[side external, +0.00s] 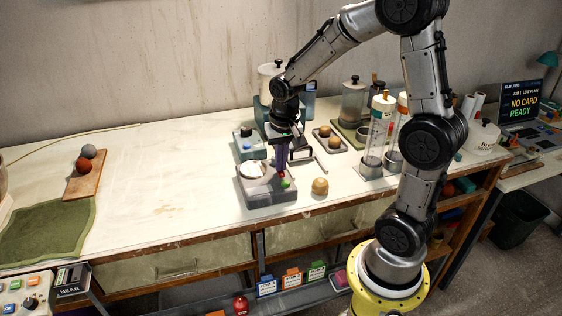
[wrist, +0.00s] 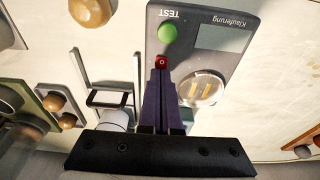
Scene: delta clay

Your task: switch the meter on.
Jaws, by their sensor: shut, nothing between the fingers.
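The meter is a grey box (side external: 268,199) on the table, and its top fills the upper middle of the wrist view (wrist: 185,52). It has a green button (wrist: 167,33) beside the word TEST, a small red button (wrist: 161,63) with a white mark, a blank grey display (wrist: 222,38) and a round clear dish (wrist: 203,88). My gripper (side external: 282,168) points down over the meter, its fingers shut and empty. In the wrist view the fingertips (wrist: 160,77) are right at the red button; I cannot tell whether they touch it. The green button (side external: 286,184) is clear of the fingers.
A tan ball (side external: 320,186) lies right of the meter. A metal bracket (wrist: 105,85) and a tray of balls (side external: 330,140) stand behind. Tall clear cylinders (side external: 377,135) stand to the right. The table's left middle is clear. A screen (side external: 522,100) reads "NO CARD READY".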

